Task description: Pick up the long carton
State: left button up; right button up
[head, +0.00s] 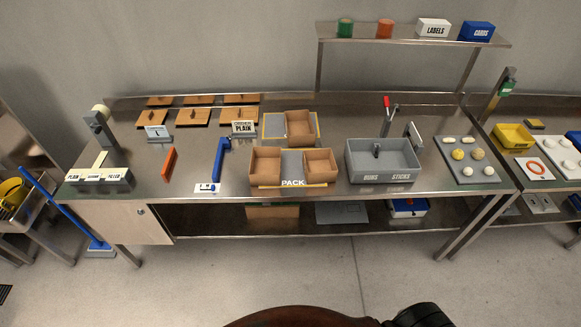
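Three open brown cardboard cartons stand on the steel table. One carton (300,137) is at the back on a grey, yellow-edged mat (272,126). Two more, a left carton (265,178) and a right carton (320,178), stand on the front mat marked PACK (292,163), with a bare grey strip between them. All three look empty. I cannot tell which one is the long carton; none is clearly longer. A flat brown box-like shape (272,211) lies on the lower shelf, partly hidden by the table edge. Neither gripper shows in the head view.
Right of the cartons stands a grey bin marked BUNS and STICKS (385,177). Left are a blue upright tool (220,160), an orange bar (169,164) and a small sign (244,128). Wooden boards (200,117) lie behind.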

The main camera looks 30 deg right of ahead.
aim_at(299, 125)
jog(key=z, duration=0.6)
jog(key=i, duration=1.15)
jog(key=z, duration=0.35)
